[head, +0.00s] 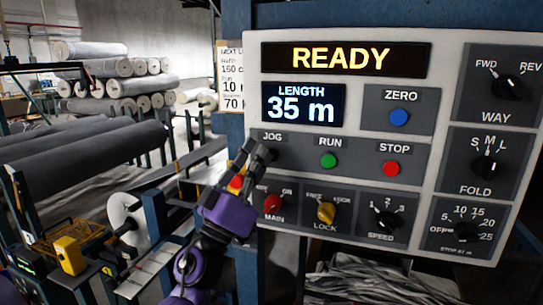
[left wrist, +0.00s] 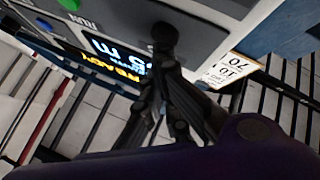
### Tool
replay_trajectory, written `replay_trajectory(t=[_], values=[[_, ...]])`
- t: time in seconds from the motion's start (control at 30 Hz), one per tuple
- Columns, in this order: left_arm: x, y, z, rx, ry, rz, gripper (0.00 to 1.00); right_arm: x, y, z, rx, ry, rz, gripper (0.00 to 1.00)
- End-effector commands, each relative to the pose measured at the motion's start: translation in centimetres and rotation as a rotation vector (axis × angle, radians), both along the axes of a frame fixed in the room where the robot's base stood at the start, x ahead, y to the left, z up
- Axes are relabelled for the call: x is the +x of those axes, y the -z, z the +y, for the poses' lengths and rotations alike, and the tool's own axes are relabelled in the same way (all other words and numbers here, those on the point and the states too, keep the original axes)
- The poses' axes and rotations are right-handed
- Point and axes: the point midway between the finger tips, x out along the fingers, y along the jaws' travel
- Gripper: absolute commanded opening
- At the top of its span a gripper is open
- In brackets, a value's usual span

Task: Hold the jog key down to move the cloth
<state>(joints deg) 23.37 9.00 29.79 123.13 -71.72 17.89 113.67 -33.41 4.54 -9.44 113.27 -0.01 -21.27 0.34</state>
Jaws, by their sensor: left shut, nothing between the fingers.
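The control panel (head: 350,150) fills the right of the head view. Its top display (head: 345,59) reads READY, and the length display (head: 302,104) reads 35 m. My left gripper (head: 266,151) is shut and empty, its fingertips just under the JOG label. A dark grey cloth roll (head: 80,158) lies at the left. My right gripper is not in view.
Near the gripper are the green RUN button (head: 328,160), the red MAIN knob (head: 272,203) and the yellow LOCK knob (head: 326,212). The red STOP button (head: 391,168) is farther right. The WAY knob (head: 509,88) points towards FWD. Folded cloth (head: 360,280) lies below the panel.

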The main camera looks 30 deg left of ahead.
Motion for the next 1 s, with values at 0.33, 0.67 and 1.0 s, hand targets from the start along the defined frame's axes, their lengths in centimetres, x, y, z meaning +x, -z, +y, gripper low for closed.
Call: replay_trajectory(t=[0.33, 0.67, 1.0], values=[[0.30, -0.05, 0.07, 0.000, 0.000, -0.001, 0.00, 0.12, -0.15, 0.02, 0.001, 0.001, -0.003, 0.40], [0.69, -0.05, 0.17, 0.000, 0.000, 0.000, 0.00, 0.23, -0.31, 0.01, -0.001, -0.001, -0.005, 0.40], [0.91, 0.01, 0.22, 0.000, 0.000, 0.000, 0.00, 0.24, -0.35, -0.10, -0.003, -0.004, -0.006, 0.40]])
